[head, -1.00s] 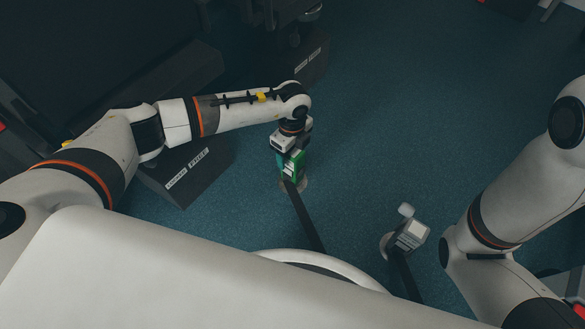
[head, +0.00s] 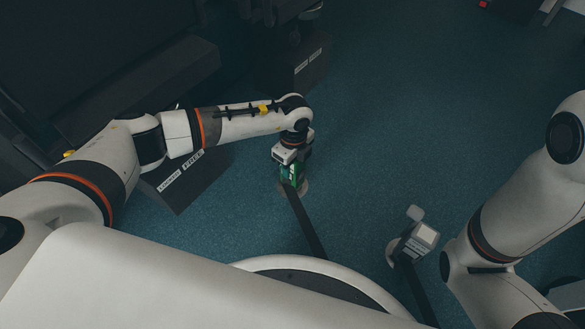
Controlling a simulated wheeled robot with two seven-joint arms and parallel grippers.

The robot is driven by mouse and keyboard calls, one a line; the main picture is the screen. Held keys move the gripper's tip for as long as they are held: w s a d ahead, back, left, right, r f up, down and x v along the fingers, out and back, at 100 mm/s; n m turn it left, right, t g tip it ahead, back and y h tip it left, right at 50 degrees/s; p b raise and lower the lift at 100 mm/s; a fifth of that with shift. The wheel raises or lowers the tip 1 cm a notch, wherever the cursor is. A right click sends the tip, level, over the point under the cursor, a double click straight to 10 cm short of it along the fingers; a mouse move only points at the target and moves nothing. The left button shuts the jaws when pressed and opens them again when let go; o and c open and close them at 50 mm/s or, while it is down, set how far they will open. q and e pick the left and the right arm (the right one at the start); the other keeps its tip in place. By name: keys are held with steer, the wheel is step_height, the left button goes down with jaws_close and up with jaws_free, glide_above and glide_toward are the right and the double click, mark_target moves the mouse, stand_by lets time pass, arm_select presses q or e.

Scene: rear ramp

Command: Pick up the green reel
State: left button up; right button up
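The green reel (head: 289,174) stands on a round pale floor plate, with a dark strap (head: 308,226) running from it toward me. My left gripper (head: 291,162) points down from above, right at the top of the reel, and covers its upper part. The fingers are too small and hidden to tell whether they are open or shut on it. Part of my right arm shows at the right edge, but its gripper is out of view.
A grey reel (head: 425,236) with its own strap stands on the floor at lower right, near my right arm.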

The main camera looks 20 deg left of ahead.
arm_select(q)
steer(key=c, duration=0.5)
steer(key=shift+c, duration=0.2)
steer(key=shift+r, duration=0.1)
step_height(320, 180, up, 9)
steer(key=p, duration=0.7)
steer(key=shift+r, duration=0.15)
steer(key=shift+r+p, duration=0.3)
steer(key=shift+r, duration=0.1)
